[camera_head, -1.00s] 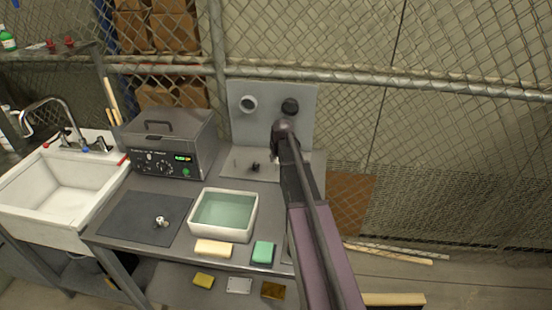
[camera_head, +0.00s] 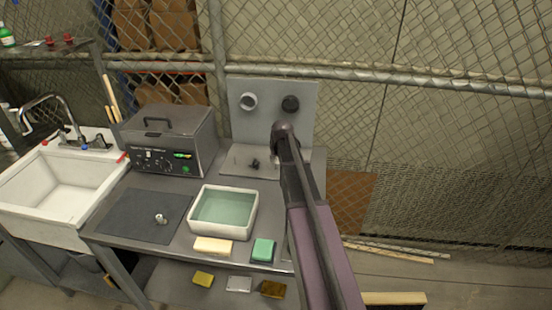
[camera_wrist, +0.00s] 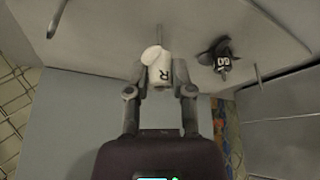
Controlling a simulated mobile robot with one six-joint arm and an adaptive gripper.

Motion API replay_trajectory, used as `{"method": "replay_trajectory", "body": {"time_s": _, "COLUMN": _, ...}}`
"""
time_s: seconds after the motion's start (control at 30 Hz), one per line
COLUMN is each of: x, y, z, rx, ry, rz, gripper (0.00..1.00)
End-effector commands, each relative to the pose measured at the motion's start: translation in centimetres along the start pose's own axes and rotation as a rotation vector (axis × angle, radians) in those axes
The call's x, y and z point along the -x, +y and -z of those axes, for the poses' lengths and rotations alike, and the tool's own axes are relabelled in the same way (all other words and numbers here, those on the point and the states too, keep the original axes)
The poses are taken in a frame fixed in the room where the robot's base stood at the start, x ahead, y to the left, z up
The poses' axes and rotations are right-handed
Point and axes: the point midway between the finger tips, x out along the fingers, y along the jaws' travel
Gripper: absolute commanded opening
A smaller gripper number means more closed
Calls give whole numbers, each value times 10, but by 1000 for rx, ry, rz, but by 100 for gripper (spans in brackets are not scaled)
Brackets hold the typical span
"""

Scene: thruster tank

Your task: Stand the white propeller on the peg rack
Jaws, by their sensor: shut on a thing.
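The white propeller (camera_wrist: 160,68), with a dark letter R on its hub, sits between the fingers of my gripper (camera_wrist: 160,82) in the wrist view. My gripper is shut on it. A thin peg (camera_wrist: 158,36) of the rack shows just beyond the propeller, in line with it; I cannot tell whether the hub is around the peg. The grey peg rack (camera_wrist: 105,35) also shows in the head view (camera_head: 236,163). A black propeller (camera_wrist: 222,58) with white marks stands at another peg, right of my gripper. In the head view my arm hides the gripper and the white propeller.
Bare pegs show at the left (camera_wrist: 54,18) and right (camera_wrist: 258,76) in the wrist view. An upright grey panel (camera_head: 270,92) with two round fittings stands behind the rack. A water-filled white basin (camera_head: 224,232), a control box (camera_head: 172,138) and a dark mat (camera_head: 135,215) lie left.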

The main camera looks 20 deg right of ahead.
Motion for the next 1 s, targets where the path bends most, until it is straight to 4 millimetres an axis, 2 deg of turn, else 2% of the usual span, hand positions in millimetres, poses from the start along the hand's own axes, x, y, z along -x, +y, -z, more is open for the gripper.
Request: {"method": "replay_trajectory", "body": {"time_s": 1.0, "x": -6, "y": 0, "z": -3, "rx": 0, "ry": 0, "rz": 0, "gripper": 6}}
